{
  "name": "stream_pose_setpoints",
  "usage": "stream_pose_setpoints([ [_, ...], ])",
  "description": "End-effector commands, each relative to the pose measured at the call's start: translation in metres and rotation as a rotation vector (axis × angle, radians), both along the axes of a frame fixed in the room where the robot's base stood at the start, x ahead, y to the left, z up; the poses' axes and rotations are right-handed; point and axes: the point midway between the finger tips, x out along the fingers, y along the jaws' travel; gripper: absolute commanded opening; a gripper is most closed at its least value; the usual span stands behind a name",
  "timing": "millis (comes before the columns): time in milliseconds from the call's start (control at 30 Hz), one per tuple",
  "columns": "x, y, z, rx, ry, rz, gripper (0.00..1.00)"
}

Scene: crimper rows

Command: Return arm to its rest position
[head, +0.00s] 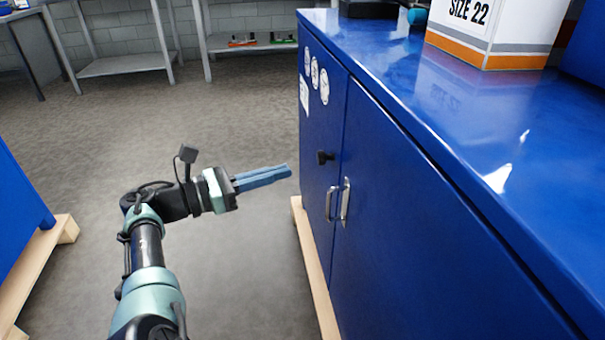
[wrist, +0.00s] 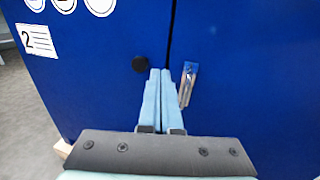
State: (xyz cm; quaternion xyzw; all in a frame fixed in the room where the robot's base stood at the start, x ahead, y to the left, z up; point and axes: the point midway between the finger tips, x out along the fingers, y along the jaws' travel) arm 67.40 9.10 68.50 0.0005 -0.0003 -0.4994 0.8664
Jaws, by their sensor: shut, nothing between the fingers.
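My gripper (head: 288,171) is shut and empty, its two blue fingers lying together. In the head view it reaches right toward the front of a blue cabinet (head: 420,215), with the fingertips left of the door handles. In the wrist view the gripper (wrist: 165,72) points at the cabinet doors (wrist: 240,60), near the gap between them. A handle (wrist: 186,85) shows just right of the fingers there, and a dark knob (wrist: 140,63) just left. I cannot tell from these views how far the fingertips are from the door.
The cabinet top (head: 440,85) carries a white and orange box (head: 490,40) marked SIZE 22. Two metal handles (head: 345,203) stick out from the doors, which look closed. Another blue cabinet (head: 20,215) stands at left. Open grey floor (head: 235,120) lies between, with shelving (head: 125,65) behind.

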Motion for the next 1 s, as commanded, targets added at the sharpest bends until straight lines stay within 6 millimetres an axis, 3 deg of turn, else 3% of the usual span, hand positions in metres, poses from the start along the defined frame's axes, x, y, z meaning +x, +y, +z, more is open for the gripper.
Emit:
stream_pose_setpoints([
  [33, -0.002, 0.010, -0.008, 0.001, -0.002, 0.002, 0.00],
  [200, -0.007, 0.028, -0.006, 0.001, -0.001, 0.001, 0.00],
  [567, -0.004, 0.043, -0.003, 0.076, -0.030, 0.028, 0.00],
  [833, 0.035, 0.068, 0.003, 0.622, -0.284, 0.189, 0.00],
  [1000, 0.053, 0.080, 0.035, 1.025, -0.505, 0.270, 0.00],
])
